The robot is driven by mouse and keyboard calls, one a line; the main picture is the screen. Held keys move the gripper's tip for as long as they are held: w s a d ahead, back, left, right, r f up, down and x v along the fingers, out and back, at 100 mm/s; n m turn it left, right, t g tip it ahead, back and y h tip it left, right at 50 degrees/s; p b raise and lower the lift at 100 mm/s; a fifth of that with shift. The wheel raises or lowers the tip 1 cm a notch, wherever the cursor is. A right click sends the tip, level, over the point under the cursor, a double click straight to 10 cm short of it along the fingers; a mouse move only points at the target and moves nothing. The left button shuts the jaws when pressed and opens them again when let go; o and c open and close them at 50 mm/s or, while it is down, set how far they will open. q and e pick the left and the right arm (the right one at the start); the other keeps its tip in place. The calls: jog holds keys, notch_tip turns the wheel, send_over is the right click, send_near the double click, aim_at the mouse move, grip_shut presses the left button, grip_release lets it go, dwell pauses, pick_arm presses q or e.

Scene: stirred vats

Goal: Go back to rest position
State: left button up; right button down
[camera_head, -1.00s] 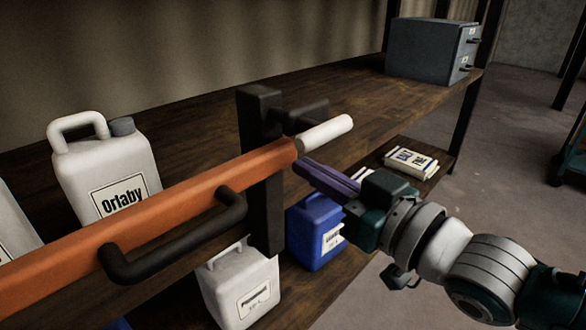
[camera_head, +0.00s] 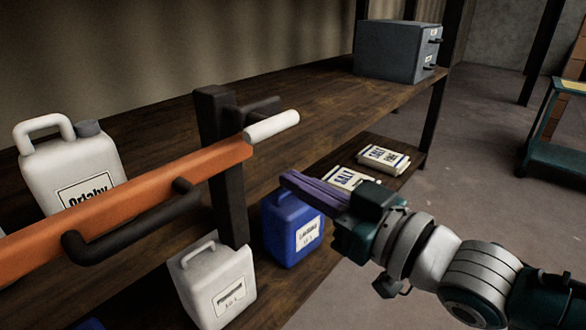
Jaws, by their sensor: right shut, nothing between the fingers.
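My right gripper (camera_head: 288,180) reaches in from the lower right, its purple fingers shut with nothing between them. Its tips are in front of the shelf, above and beside the blue canister (camera_head: 292,228), and apart from the white-ended orange bar (camera_head: 150,186). My left gripper is not in view.
The orange bar with a black handle (camera_head: 135,235) crosses the left side by a dark post (camera_head: 222,165). White canisters stand on the upper shelf (camera_head: 70,170) and lower shelf (camera_head: 215,288). Salt bags (camera_head: 383,158) lie on the lower shelf. A grey drawer cabinet (camera_head: 395,52) stands behind.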

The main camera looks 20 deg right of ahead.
jog(key=s+d+r+m+g+h+p, duration=0.1)
jog(key=s+r+g+h+p, duration=0.1)
jog(key=s+r+g+p, duration=0.4)
jog(key=s+r+g+h+p, duration=0.2)
jog(key=s+r+g+p, duration=0.15)
jog(key=s+p, duration=0.5)
jog(key=s+d+r+m+g+h+p, duration=0.15)
jog(key=s+r+g+p, duration=0.3)
jog(key=s, duration=0.55)
pick_arm(q)
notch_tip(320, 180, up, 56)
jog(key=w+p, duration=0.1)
jog(key=p, duration=3.5)
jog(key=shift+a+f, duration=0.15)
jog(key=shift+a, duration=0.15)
pick_arm(e)
notch_tip(320, 180, up, 36)
jog(key=t, duration=0.1)
jog(key=shift+w+a+h, duration=0.2)
jog(key=shift+a+h, duration=0.15)
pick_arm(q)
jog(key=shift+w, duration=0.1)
pick_arm(e)
jog(key=c, duration=1.6)
grip_release()
